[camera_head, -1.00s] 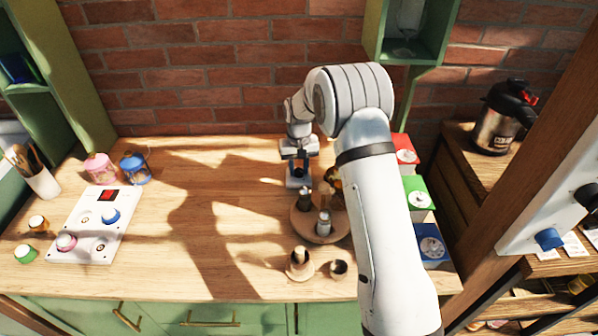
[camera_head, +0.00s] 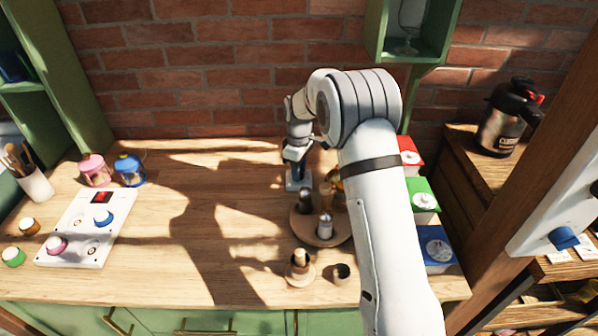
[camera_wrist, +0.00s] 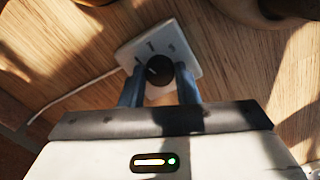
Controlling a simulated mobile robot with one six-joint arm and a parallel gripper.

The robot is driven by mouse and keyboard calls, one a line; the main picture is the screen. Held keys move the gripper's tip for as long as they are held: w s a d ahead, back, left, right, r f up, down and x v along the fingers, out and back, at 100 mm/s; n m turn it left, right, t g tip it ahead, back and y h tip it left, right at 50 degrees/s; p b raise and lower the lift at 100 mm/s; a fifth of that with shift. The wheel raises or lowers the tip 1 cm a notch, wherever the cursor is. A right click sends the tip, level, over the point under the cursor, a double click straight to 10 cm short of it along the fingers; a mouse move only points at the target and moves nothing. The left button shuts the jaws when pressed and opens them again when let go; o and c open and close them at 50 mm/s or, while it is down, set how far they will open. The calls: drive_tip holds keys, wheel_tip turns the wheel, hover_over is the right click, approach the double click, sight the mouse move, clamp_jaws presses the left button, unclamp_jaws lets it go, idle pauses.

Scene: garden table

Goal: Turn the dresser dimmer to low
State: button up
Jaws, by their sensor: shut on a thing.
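The dimmer is a small white box (camera_wrist: 136,50) with a round dark knob (camera_wrist: 159,71) on top and a white cable leading off to the left. My gripper (camera_wrist: 160,86) has its two blue fingers on either side of the knob, shut on it. A light pointer line shows on the knob. Dark marks are on the box around it, too small to read. In the head view, the box (camera_head: 297,184) sits near the back of the wooden top, below my gripper, which hides the knob there.
A round wooden tray (camera_head: 302,229) with shakers stands just in front of the dimmer. Red, green (camera_head: 423,201) and blue boxes with dials line the right side. A white knob panel (camera_head: 85,229) and two jars (camera_head: 129,170) are at left. The middle is clear.

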drive_tip(key=shift+n+b, duration=0.35)
drive_tip(key=shift+n, duration=1.85)
drive_tip(key=shift+r, duration=0.1)
drive_tip(key=o, duration=1)
drive_tip(key=shift+c, duration=0.2)
wheel_tip(320, 180, up, 8)
drive_tip(key=shift+f+b, duration=0.15)
drive_tip(key=shift+b, duration=0.2)
